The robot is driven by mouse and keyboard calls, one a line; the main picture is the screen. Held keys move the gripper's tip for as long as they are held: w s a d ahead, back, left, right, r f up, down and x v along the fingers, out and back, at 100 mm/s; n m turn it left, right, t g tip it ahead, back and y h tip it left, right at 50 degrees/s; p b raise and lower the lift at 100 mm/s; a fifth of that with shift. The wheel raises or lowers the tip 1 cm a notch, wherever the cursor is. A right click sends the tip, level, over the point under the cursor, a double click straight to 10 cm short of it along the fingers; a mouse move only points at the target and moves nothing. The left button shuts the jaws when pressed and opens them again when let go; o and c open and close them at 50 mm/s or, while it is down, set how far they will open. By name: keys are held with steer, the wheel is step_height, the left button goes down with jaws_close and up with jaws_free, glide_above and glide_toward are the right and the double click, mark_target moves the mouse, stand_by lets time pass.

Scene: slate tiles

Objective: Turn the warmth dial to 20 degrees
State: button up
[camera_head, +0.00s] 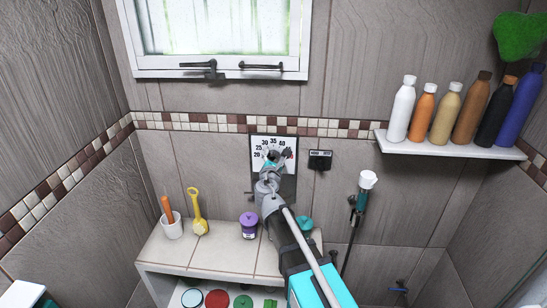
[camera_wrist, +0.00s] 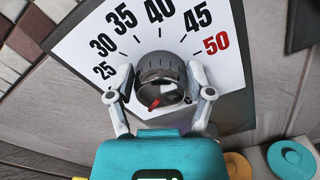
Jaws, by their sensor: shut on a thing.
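The warmth dial is a dark round knob (camera_wrist: 160,72) on a white scale plate (camera_wrist: 85,48) on the wall. In the wrist view the plate shows 25 to 50, with 50 in red; the 20 is not visible there. A red mark shows on the knob's near, lower side, but I cannot tell which number it indicates. My gripper (camera_wrist: 161,88) is shut on the knob, one finger on its left and one on its right. In the head view the scale plate (camera_head: 260,144) shows 20 at its lower left, and my gripper (camera_head: 272,162) covers much of the knob.
A small black panel (camera_head: 320,160) is right of the plate. A hand shower (camera_head: 359,195) hangs further right. A shelf (camera_head: 450,147) holds several bottles at upper right. Below, a ledge (camera_head: 180,250) carries a white cup (camera_head: 173,229), a yellow scoop (camera_head: 196,210) and a purple jar (camera_head: 249,226).

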steer(key=shift+w+a+r+m, duration=0.1)
steer(key=shift+a+m, duration=0.2)
steer(key=shift+m, duration=0.5)
stand_by(0.4)
stand_by(1.4)
steer(key=shift+o, duration=0.4)
steer(key=shift+m, duration=0.7)
steer(key=shift+o, duration=0.6)
steer(key=shift+w+a+m, duration=0.1)
steer(key=shift+w+m, duration=0.05)
steer(key=shift+m, duration=1.15)
